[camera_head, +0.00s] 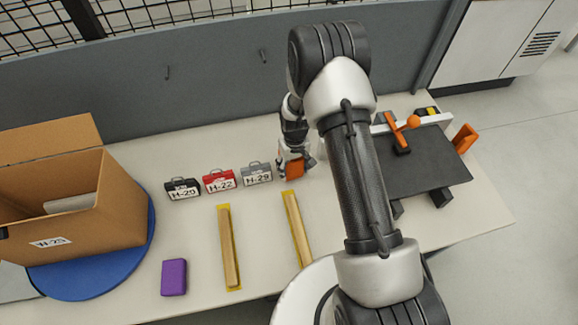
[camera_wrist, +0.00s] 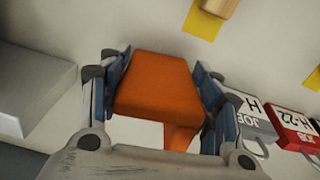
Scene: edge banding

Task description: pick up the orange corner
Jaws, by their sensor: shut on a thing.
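The orange corner (camera_wrist: 158,86) is between the two blue-padded fingers of my gripper (camera_wrist: 160,95) in the wrist view, with a pad against each side. In the head view the orange corner (camera_head: 294,167) shows low at the end of my gripper (camera_head: 294,165), to the right of the grey case. My gripper is shut on it. I cannot tell whether the corner touches the table. A second orange piece (camera_head: 465,138) stands at the right end of the dark board.
Black (camera_head: 182,189), red (camera_head: 219,181) and grey (camera_head: 257,174) labelled cases stand left of my gripper. Two wooden strips (camera_head: 229,246) and a purple block (camera_head: 174,277) lie nearer. A cardboard box (camera_head: 120,205) is at left, a dark board (camera_head: 425,165) at right.

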